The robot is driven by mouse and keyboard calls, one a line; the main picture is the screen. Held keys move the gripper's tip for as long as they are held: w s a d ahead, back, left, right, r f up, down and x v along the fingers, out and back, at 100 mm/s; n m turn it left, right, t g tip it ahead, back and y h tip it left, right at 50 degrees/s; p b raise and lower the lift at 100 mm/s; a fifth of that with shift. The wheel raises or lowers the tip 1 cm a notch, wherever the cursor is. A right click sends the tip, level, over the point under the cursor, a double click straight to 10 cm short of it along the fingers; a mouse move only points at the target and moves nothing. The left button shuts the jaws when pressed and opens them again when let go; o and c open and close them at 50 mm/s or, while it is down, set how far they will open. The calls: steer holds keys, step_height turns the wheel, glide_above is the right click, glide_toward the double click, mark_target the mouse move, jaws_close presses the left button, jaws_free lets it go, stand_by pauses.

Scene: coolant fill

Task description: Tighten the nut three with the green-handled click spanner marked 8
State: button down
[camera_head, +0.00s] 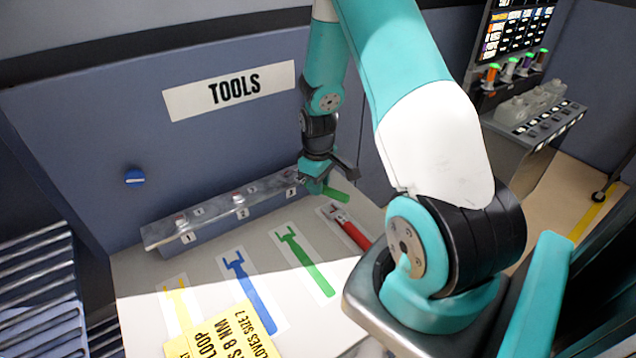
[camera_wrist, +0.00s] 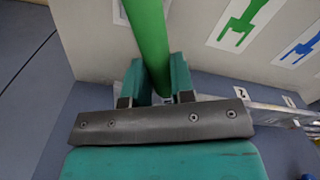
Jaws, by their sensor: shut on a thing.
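My gripper (camera_head: 318,186) is at the right end of the nut rail (camera_head: 215,212) in the head view. It is shut on the green-handled spanner (camera_head: 337,195), whose handle sticks out to the lower right. In the wrist view the green handle (camera_wrist: 148,35) runs up between the two teal fingers (camera_wrist: 152,85). The rail carries labels 1, 2 and 3 from left to right. Nut three, above label 3 (camera_head: 291,193), is right beside the gripper and partly hidden. The spanner's head and its mark are hidden, so I cannot tell whether it sits on the nut.
The tool board below the rail shows a green outline (camera_head: 305,260), a blue outline (camera_head: 249,291) and a partly covered yellow one (camera_head: 178,305). A red-handled spanner (camera_head: 351,233) lies at its right. A yellow note (camera_head: 232,338) lies in front. A blue knob (camera_head: 134,177) is on the wall.

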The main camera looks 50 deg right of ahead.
steer(key=shift+a+m, duration=0.7)
stand_by(0.4)
steer(key=shift+a+m, duration=0.65)
steer(key=shift+m, duration=0.15)
steer(key=shift+a, duration=0.1)
steer(key=shift+w+a+m, duration=0.1)
steer(key=shift+a+m, duration=0.5)
steer(key=shift+m, duration=0.2)
steer(key=shift+a, duration=0.1)
